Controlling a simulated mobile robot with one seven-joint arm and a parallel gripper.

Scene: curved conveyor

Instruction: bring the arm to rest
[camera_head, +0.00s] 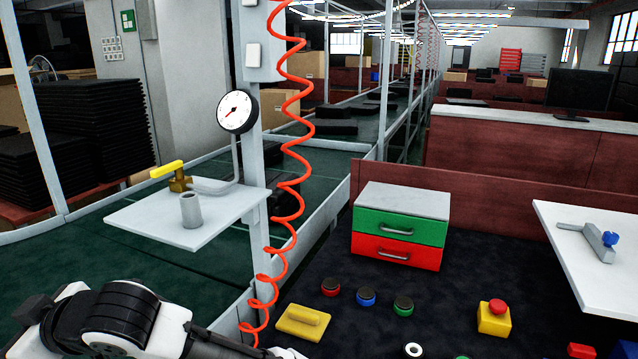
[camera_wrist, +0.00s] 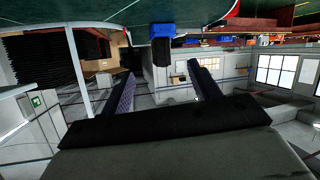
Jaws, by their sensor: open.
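My gripper (camera_wrist: 165,82) shows in the wrist view with its two dark fingers spread wide apart. In the head view my white and black arm is folded low at the lower left. The gripper itself cannot be made out there. The wrist view is turned, with the green conveyor surface along its top edge. A blue and black object (camera_wrist: 162,42) shows beyond the fingers, apart from them; I cannot tell what it is.
A white shelf (camera_head: 150,225) with a yellow-handled valve (camera_head: 175,174), a gauge (camera_head: 238,111) and a red coiled hose (camera_head: 290,160) stand near my arm. On the dark table are a yellow float (camera_head: 302,322), buttons and a drawer box (camera_head: 400,215). The green conveyor (camera_head: 60,265) lies left.

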